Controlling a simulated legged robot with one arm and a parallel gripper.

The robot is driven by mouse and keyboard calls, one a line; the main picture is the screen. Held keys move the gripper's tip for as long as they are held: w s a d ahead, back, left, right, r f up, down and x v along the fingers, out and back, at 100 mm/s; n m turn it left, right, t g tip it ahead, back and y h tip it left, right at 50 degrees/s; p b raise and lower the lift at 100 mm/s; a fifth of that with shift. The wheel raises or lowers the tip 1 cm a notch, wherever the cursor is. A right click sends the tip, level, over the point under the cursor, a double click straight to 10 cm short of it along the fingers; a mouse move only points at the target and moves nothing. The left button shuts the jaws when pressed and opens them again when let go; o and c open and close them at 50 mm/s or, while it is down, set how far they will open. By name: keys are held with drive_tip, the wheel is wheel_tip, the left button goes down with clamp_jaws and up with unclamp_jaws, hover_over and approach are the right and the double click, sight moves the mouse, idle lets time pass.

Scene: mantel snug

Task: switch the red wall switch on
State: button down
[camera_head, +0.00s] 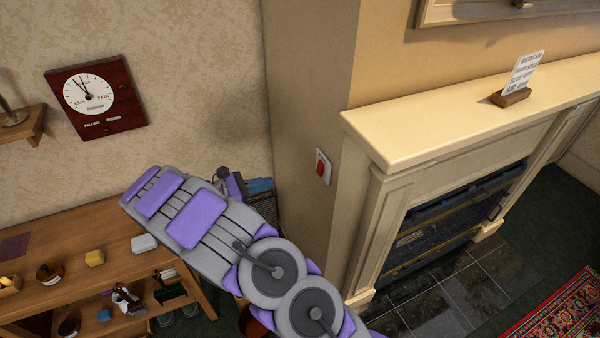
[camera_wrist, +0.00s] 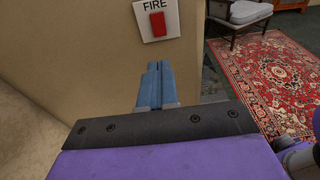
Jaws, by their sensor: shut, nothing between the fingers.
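The red wall switch (camera_head: 321,169) sits on a white plate on the side wall of the chimney breast, left of the mantel. In the wrist view the red rocker (camera_wrist: 158,24) shows under the word FIRE on its plate. My gripper (camera_head: 262,186) is at the end of my grey and purple arm, left of the switch and a little lower in the head view. In the wrist view its blue fingers (camera_wrist: 154,84) are shut together and empty, pointing at the wall below the switch. They look apart from the plate. Whether the rocker is on or off I cannot tell.
The cream mantel shelf (camera_head: 450,115) juts out right of the switch, with a card in a wooden holder (camera_head: 511,97) on it. A wooden table (camera_head: 90,270) with small items stands at the left. A red rug (camera_head: 560,315) lies at the lower right.

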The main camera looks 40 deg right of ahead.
sight(318, 172)
drive_tip(key=b+x, duration=0.3)
drive_tip(key=x, duration=1.1)
drive_tip(key=shift+s+d+f+b, duration=0.1)
drive_tip(key=shift+s+d+b, duration=0.05)
drive_tip(key=shift+d+b, duration=0.2)
drive_tip(key=shift+a, duration=0.4)
drive_tip(key=shift+d, duration=0.35)
drive_tip(key=shift+a+p, duration=0.3)
drive_tip(key=shift+a, duration=0.1)
drive_tip(key=w+a+f+p, duration=0.2)
drive_tip(key=w+a+p, duration=0.1)
drive_tip(key=a, duration=0.9)
drive_tip(key=shift+w+a, duration=0.15)
drive_tip(key=shift+a, duration=0.1)
drive_tip(key=shift+a, duration=0.3)
